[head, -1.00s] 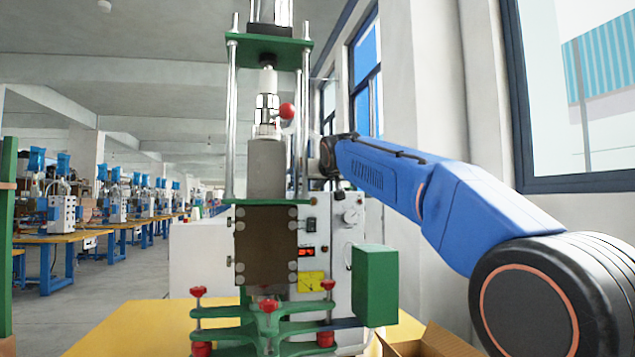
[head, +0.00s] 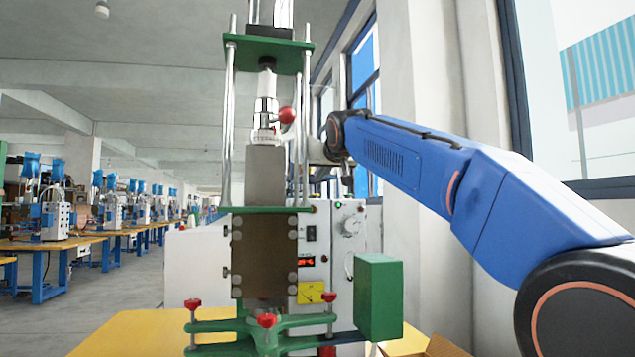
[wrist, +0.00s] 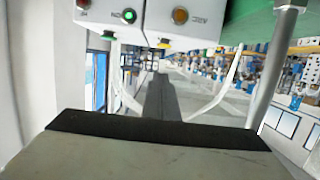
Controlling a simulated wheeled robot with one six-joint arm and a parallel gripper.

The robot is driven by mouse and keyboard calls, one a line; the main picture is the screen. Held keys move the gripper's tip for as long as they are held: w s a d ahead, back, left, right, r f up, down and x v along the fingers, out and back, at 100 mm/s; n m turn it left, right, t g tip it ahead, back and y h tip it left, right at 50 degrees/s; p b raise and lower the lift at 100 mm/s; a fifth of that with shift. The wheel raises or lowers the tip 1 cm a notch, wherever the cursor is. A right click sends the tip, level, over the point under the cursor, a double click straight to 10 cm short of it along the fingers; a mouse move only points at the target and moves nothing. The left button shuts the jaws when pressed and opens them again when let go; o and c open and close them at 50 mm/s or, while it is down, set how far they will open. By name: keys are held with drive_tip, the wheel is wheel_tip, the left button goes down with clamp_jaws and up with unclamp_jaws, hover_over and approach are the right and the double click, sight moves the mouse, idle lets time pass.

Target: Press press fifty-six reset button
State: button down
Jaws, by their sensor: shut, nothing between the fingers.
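The press (head: 265,180) stands centre in the head view, with a green frame, steel rods and a dark block. Its white control box (head: 342,225) is behind it, right of centre. In the wrist view the white box (wrist: 205,35) hangs from the top edge and its lettering looks inverted. It carries a lit green button (wrist: 129,16), an orange button (wrist: 180,15) and a partly cut-off red one (wrist: 83,3). I cannot read which is reset.
A red ball knob (head: 287,115) sticks out from the press. A green box (head: 379,297) is at its lower right, above an open carton (head: 437,348). Windows and a wall line the right. More press tables (head: 45,243) stand far left.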

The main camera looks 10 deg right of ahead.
drive_tip(key=v, duration=0.5)
drive_tip(key=shift+s+r, duration=0.2)
drive_tip(key=shift+s, duration=0.05)
drive_tip(key=shift+s, duration=0.1)
idle(0.6)
